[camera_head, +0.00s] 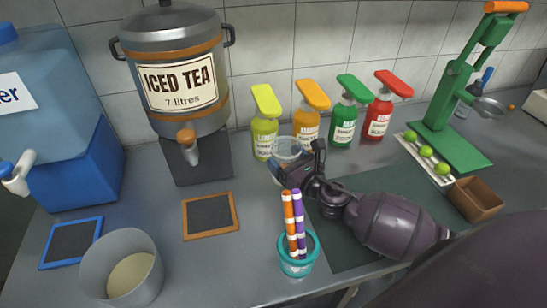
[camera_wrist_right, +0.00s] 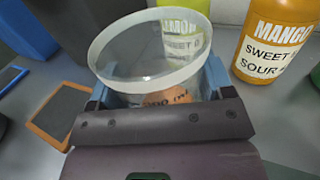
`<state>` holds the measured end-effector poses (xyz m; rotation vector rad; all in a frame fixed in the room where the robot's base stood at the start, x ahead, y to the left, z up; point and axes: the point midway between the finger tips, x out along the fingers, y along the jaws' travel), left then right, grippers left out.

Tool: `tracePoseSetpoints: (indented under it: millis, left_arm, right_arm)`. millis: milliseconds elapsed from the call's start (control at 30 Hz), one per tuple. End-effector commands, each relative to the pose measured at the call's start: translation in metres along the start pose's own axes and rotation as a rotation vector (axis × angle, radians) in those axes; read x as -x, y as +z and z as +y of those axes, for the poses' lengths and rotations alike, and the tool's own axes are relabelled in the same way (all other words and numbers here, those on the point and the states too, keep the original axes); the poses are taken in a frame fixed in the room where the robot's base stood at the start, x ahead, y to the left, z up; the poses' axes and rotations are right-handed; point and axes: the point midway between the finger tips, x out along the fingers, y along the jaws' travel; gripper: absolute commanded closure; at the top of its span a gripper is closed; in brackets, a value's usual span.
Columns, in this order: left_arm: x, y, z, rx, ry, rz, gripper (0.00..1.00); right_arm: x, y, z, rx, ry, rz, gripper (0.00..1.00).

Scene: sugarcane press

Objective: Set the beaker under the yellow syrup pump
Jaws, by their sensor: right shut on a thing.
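The beaker (camera_head: 288,148) is clear glass and shows large in the right wrist view (camera_wrist_right: 150,50), with its open rim facing up. My right gripper (camera_head: 292,172) is shut on the beaker, with its blue fingers on either side of it. The beaker is just in front of the yellow syrup pump (camera_head: 265,138) and the orange syrup pump (camera_head: 307,125), overlapping both in the head view. The yellow pump shows through and behind the glass in the wrist view (camera_wrist_right: 190,18). I cannot tell whether the beaker touches the counter. My left gripper is not in view.
Green (camera_head: 343,125) and red (camera_head: 378,118) pumps stand right of the orange one. An iced tea dispenser (camera_head: 180,85) stands left. A teal cup (camera_head: 297,262) with striped sticks is near my right arm. A small framed slate (camera_head: 210,216) lies on the counter.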

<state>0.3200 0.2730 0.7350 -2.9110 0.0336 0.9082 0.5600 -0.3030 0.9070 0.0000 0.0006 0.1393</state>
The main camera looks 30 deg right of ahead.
Motion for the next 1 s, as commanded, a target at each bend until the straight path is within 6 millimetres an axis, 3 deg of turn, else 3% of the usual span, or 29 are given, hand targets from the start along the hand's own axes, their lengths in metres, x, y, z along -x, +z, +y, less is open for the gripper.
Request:
tracePoseSetpoints:
  millis: [200, 333, 500, 767, 1000]
  left_arm:
    - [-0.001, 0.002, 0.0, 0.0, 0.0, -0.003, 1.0]
    - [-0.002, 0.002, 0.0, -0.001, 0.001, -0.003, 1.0]
    - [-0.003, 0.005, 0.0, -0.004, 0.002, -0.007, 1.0]
    - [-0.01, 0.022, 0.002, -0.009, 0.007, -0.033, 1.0]
    - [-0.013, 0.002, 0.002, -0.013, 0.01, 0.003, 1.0]
  right_arm:
    - [-0.038, 0.0, 0.0, 0.0, 0.0, -0.002, 0.53]
    - [-0.05, 0.0, 0.0, 0.0, 0.0, -0.001, 0.53]
    - [-0.053, -0.005, 0.0, -0.001, -0.001, 0.002, 0.53]
    - [-0.052, -0.037, 0.0, -0.002, -0.002, 0.006, 0.53]
    - [-0.053, -0.035, 0.0, -0.001, 0.0, 0.0, 0.53]
